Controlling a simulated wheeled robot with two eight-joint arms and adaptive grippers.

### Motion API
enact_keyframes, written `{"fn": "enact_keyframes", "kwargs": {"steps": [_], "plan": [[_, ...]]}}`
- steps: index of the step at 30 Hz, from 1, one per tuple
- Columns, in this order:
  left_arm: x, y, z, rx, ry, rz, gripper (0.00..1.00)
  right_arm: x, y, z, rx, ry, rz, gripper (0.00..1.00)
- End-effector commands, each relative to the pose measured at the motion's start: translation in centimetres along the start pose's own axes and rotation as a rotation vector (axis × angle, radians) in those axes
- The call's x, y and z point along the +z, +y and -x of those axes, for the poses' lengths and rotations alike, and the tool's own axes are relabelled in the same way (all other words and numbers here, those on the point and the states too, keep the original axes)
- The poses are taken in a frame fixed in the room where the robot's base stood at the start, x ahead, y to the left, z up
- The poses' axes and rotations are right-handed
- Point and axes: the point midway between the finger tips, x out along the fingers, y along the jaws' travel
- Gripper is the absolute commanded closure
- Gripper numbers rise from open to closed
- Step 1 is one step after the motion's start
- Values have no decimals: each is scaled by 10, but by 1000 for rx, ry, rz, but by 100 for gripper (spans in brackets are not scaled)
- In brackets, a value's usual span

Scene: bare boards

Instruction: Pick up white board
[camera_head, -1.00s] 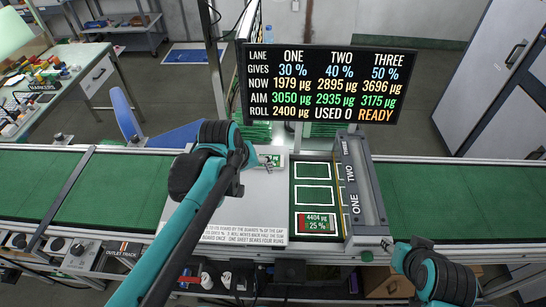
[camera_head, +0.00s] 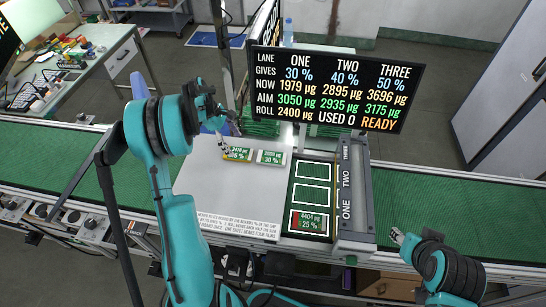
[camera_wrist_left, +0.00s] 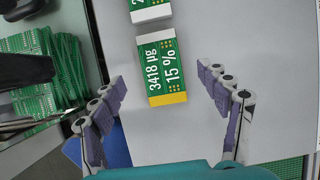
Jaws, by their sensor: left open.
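Two small green boards lie on the pale grey sheet. The one with a white end, marked 30 % (camera_head: 270,157), lies to the right in the head view; its lower part shows at the top of the left wrist view (camera_wrist_left: 151,10). The yellow-ended board marked 3418 µg (camera_head: 237,154) lies beside it. My left gripper (camera_head: 231,131) is open and empty at the left of both boards. In the left wrist view its fingers (camera_wrist_left: 163,78) stand on either side of the yellow-ended board, apart from it. My right gripper (camera_head: 398,236) is at lower right, its jaws unclear.
A red-marked board (camera_head: 308,222) sits in the front slot of a black rack (camera_head: 313,183); the two slots behind it look empty. A lane screen (camera_head: 337,88) stands behind. Green boards (camera_wrist_left: 40,65) are stacked at left in the wrist view. Green belts (camera_head: 440,215) run both sides.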

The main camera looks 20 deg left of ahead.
Motion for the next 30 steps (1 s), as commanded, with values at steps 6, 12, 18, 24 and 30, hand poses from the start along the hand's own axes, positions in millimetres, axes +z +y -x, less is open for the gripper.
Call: {"fn": "enact_keyframes", "kwargs": {"steps": [6,12,18,24,30], "plan": [[42,0,-18,-2,0,-7,24,2,0,-3,0,0,0,60],[78,-1,-33,-1,0,-6,24,3,0,-5,0,0,0,60],[93,0,-38,1,1,-3,24,4,0,-5,0,0,0,60],[108,-1,-45,-1,0,-7,24,4,0,-6,0,0,0,60],[106,0,-82,0,0,-6,24,9,0,-12,0,0,0,60]]}}
